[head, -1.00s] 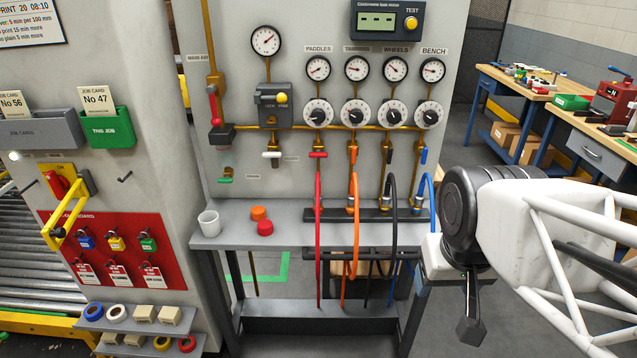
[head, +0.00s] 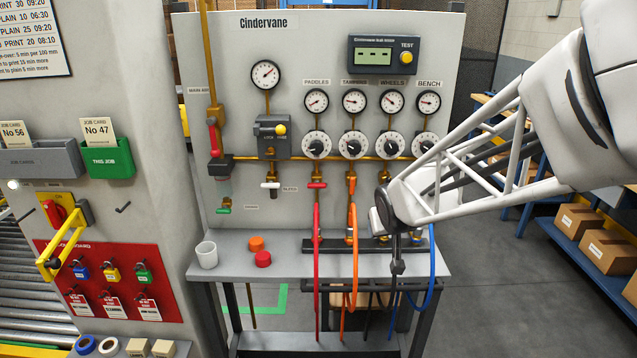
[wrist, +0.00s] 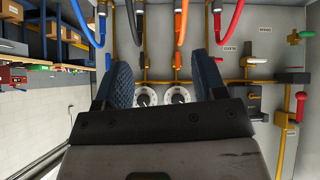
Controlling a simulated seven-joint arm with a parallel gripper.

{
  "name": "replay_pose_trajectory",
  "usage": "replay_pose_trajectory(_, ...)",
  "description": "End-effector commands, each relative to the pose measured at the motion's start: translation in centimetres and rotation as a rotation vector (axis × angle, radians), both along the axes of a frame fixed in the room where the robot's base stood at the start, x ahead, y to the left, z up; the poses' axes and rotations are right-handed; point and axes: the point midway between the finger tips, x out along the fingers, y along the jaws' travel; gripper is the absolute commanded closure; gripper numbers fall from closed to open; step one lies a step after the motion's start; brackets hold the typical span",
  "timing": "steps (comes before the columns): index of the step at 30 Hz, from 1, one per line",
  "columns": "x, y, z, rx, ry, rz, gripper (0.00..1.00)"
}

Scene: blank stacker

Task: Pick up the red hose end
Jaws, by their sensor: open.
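The red hose (head: 317,262) is the leftmost of several hoses at the panel and hangs down past the bench front in the head view. Its top is near a red valve handle (head: 317,185); I cannot clearly make out its end fitting. In the wrist view the red hose (wrist: 229,20) curves at the top, right of the orange hose (wrist: 182,20). My gripper (wrist: 160,80) is open and empty, with two dark blue fingers apart.
A black hose rack (head: 332,245) lies on the grey bench (head: 222,271). A white cup (head: 207,255), an orange cap (head: 256,243) and a red cap (head: 263,259) stand at its left. The panel (head: 225,60) with gauges and knobs rises behind.

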Motion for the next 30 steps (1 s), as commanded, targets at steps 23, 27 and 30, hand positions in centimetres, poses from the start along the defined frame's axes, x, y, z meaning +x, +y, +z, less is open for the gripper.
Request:
replay_pose_trajectory(23, 17.6, 9.4, -11.9, 0.139, -0.324, 0.278, 0.36)
replay_pose_trajectory(27, 19.4, 11.2, -14.3, 0.18, -0.369, 0.329, 0.36)
replay_pose_trajectory(30, 20.3, 12.2, -15.5, 0.206, -0.395, 0.356, 0.36)
